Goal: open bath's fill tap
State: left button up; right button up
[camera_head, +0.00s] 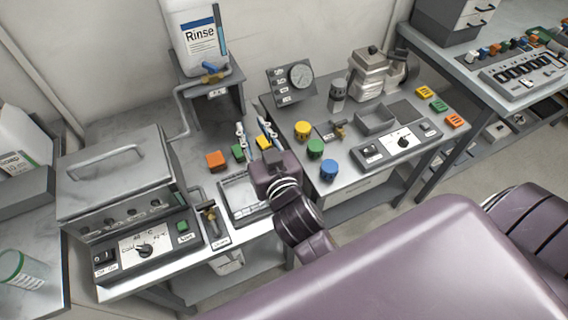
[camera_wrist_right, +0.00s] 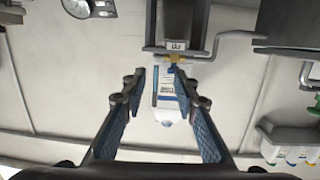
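The bath's fill tap (camera_head: 212,76) is a brass valve with a blue handle. It sits below the white Rinse container (camera_head: 195,42), above a label on the grey stand. It also shows small in the right wrist view (camera_wrist_right: 173,66), where the picture is upside down. I cannot tell its handle's setting. The metal bath (camera_head: 115,175) stands at the left with its lid on. My right gripper (camera_head: 252,137) is open and empty, in front of the stand and apart from the tap. In the right wrist view its fingers (camera_wrist_right: 160,88) are spread, with the Rinse container between them. My left gripper is not in view.
A grey pipe (camera_head: 181,112) runs from the tap down to the bath. A second brass tap (camera_head: 208,213) is beside the bath's control panel (camera_head: 145,248). Orange (camera_head: 216,160) and green blocks stand near my gripper. Coloured knobs and a gauge are on the right bench.

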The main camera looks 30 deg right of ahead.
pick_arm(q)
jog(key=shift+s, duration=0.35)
pick_arm(e)
jog(key=s+d+f+g, duration=0.3)
jog(key=s+f, duration=0.1)
jog(key=f, duration=0.2)
jog(key=shift+s+d, duration=0.15)
jog(key=shift+d, duration=0.2)
jog(key=shift+f, duration=0.1)
jog(key=shift+c, duration=0.6)
